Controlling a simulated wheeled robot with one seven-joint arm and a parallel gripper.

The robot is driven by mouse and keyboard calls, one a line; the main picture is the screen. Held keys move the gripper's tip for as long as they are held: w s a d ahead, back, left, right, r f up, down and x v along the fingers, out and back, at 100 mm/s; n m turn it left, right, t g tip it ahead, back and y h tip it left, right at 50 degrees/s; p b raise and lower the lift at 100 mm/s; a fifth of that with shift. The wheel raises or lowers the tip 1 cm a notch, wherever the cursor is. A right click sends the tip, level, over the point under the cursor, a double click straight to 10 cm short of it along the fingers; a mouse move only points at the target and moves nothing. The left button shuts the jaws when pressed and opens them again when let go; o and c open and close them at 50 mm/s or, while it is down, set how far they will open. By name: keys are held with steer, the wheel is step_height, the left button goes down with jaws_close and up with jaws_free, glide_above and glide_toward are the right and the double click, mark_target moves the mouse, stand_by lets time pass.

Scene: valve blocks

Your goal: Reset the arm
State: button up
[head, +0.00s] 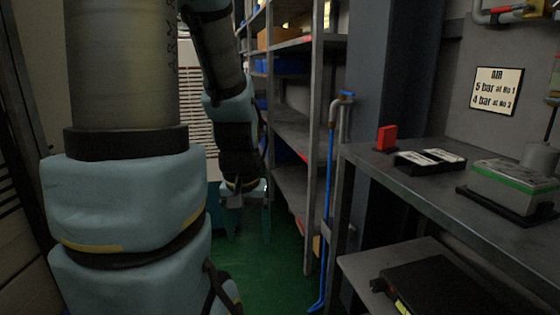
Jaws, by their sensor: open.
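My arm fills the left of the head view, with pale blue covers and dark joints. It hangs down in front of the shelving, clear of the bench. My gripper (243,196) is at its lower end, small and dim, pointing down over the green floor. It is open, and I see nothing held in it. The fine shape of its fingers is hard to make out.
A grey bench (388,171) at right holds a red block (387,137), a black tray with two labelled plates (430,161) and a grey-green unit (512,186). Metal shelving (297,134) stands behind. Green floor (275,270) shows between.

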step_height(320, 180, up, 13)
steer(key=p, duration=1)
steer(key=shift+p, duration=0.4)
stand_by(0.9)
